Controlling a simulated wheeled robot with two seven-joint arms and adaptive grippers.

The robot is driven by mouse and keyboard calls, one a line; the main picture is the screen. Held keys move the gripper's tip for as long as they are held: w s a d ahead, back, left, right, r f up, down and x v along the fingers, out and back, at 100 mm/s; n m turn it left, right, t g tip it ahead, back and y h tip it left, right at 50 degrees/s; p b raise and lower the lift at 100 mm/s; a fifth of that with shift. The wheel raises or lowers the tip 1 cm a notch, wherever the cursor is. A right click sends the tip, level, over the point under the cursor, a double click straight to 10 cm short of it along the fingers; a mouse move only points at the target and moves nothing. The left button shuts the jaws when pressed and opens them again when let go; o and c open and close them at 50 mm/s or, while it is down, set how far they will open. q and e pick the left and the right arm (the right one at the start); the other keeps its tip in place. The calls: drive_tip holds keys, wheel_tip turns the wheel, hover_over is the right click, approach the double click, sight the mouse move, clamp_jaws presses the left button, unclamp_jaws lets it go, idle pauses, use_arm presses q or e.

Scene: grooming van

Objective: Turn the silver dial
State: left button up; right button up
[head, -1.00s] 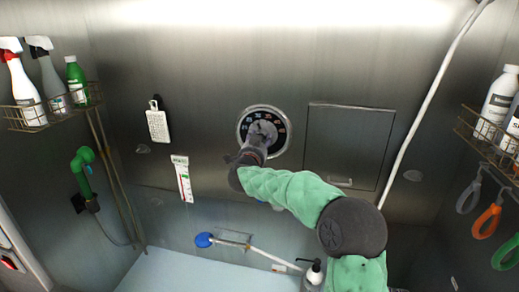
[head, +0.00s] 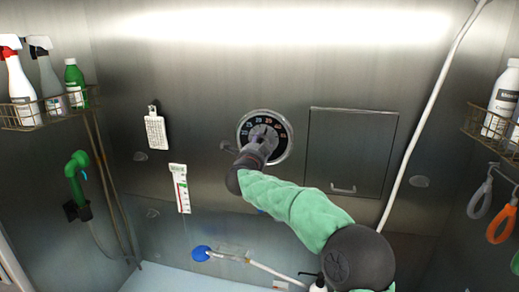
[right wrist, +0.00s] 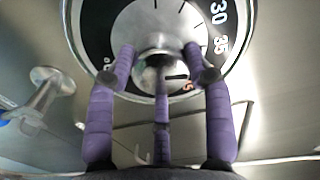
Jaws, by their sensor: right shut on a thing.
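The silver dial (head: 263,131) is on the back steel wall, a round silver face with a black numbered ring and a silver rim. It fills the top of the right wrist view (right wrist: 160,25), where a silver knob stands out at its centre. My right gripper (head: 259,143) is at the dial's centre, its purple fingers (right wrist: 161,62) on either side of the knob and shut on it. The gripper hides the lower part of the dial in the head view. My left gripper is not in view.
A closed panel (head: 348,150) with a handle is right of the dial. A thermometer card (head: 181,188) and a white tag (head: 156,131) hang to the left. Wire baskets with bottles are on both sides. A white hose (head: 425,110) runs down the right.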

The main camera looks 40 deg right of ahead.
drive_tip(key=shift+s+d+r, duration=0.2)
drive_tip(key=shift+r, duration=0.25)
drive_tip(key=o, duration=1.1)
drive_tip(key=shift+o, duration=0.2)
drive_tip(key=shift+d+f, duration=0.1)
drive_tip(key=shift+f, duration=0.1)
drive_tip(key=v, duration=1.2)
drive_tip(key=shift+o, duration=0.2)
